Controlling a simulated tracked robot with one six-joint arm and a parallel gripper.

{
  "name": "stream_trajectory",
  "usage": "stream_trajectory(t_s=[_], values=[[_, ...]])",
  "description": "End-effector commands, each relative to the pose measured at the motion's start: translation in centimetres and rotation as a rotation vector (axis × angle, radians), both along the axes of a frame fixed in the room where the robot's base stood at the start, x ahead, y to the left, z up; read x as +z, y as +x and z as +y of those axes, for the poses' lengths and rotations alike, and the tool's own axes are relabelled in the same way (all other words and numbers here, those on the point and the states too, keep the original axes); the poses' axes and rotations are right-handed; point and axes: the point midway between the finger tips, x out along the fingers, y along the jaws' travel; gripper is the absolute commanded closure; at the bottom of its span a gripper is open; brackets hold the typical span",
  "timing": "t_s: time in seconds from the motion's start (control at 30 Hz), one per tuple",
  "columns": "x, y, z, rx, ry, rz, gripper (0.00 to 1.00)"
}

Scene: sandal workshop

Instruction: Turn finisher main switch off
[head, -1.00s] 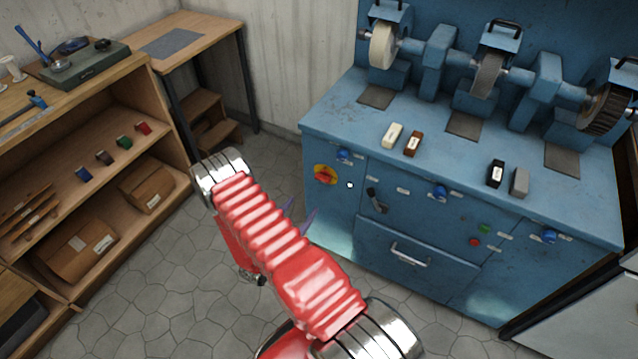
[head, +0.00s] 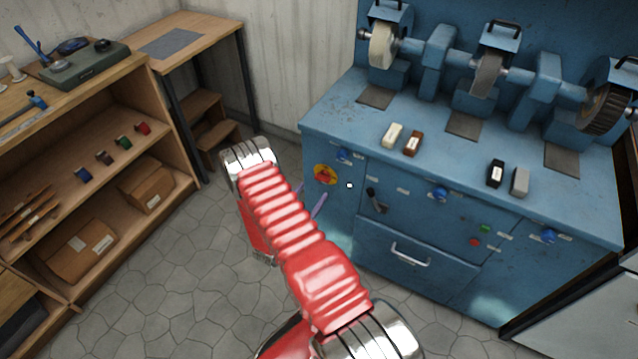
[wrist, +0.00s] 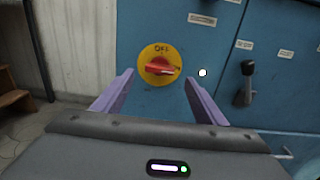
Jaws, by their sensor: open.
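The main switch is a red rotary knob on a yellow round plate (wrist: 160,66), on the left front panel of the blue finisher (head: 470,190). The word OFF shows at the top of the plate, and the knob's handle lies roughly sideways, pointing right. The switch also shows in the head view (head: 325,174). My gripper (wrist: 158,82) is open and empty, with purple fingers on either side of the switch in the wrist view. The fingers appear short of the knob and not touching it. In the head view my arm hides most of the gripper.
A black lever (wrist: 246,84) sits on the panel right of the switch. Blue knobs (head: 440,193) and a drawer handle (head: 410,254) are farther right. A wooden shelf (head: 100,170) stands left; the stone floor between is clear.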

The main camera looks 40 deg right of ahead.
Motion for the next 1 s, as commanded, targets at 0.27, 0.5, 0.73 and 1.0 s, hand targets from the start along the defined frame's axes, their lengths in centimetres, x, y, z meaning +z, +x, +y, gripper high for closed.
stream_trajectory(t_s=[0.27, 0.5, 0.73, 1.0], values=[[0.0, 1.3, -4.1, -0.002, -0.001, 0.000, 0.35], [0.0, 2.2, -6.2, 0.000, 0.000, 0.001, 0.35], [0.0, 2.3, -6.5, 0.001, 0.000, 0.001, 0.35], [0.0, 2.3, -6.5, 0.001, 0.000, 0.001, 0.46]])
